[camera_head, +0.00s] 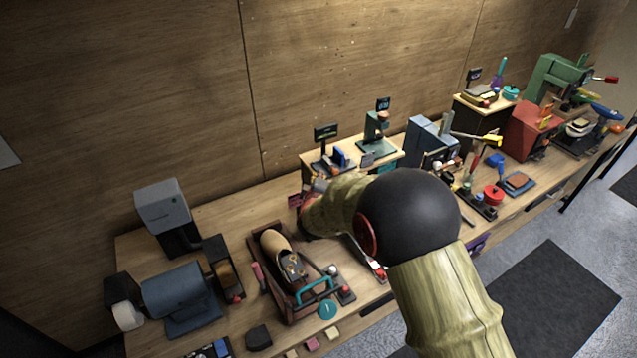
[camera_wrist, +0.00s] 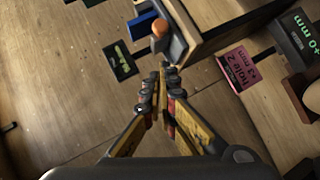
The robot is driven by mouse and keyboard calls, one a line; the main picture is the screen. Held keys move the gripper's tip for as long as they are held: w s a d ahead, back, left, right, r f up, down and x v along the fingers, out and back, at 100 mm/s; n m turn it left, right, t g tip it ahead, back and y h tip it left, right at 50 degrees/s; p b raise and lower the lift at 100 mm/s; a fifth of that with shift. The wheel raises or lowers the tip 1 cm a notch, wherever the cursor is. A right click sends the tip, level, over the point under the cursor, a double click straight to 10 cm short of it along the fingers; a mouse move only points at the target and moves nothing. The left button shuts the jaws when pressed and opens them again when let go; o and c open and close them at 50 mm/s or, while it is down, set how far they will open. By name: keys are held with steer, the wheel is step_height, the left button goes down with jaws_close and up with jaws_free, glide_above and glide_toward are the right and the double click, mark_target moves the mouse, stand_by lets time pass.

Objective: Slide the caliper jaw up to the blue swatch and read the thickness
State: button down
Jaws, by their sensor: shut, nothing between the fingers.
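The blue swatch (camera_wrist: 143,20) shows at the top of the wrist view, beside a grey block that carries an orange-brown knob (camera_wrist: 160,28); this looks like the caliper's sliding jaw (camera_wrist: 178,45). In the head view, a blue piece (camera_head: 341,157) stands on the small raised bench, below a dark display (camera_head: 326,132) whose reading is too small to make out. My gripper (camera_wrist: 167,74) is shut and empty, its tips just below the grey block and apart from the knob. In the head view my arm largely hides my gripper.
A pink card (camera_wrist: 238,68) reading "hole 2 +3 mm" and a dark display (camera_wrist: 297,35) reading "+0 mm" are right of my gripper. A dark green-marked plate (camera_wrist: 122,62) is at left. A shoe in a wooden tray (camera_head: 286,308) and a green press (camera_head: 376,128) are nearby.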

mark_target(330, 166)
steer(key=w+d, duration=0.1)
steer(key=w+f, duration=0.1)
steer(key=w, duration=0.1)
steer(key=w+d+f, duration=0.1)
steer(key=shift+w+d+f, duration=0.15)
steer(key=shift+w+d, duration=0.05)
steer(key=shift+d, duration=0.1)
steer(key=w+d, duration=0.1)
steer(key=w+d+b, duration=0.1)
steer(key=d, duration=0.1)
steer(key=shift+w+d, duration=0.1)
steer(key=shift+d, duration=0.05)
stand_by(0.4)
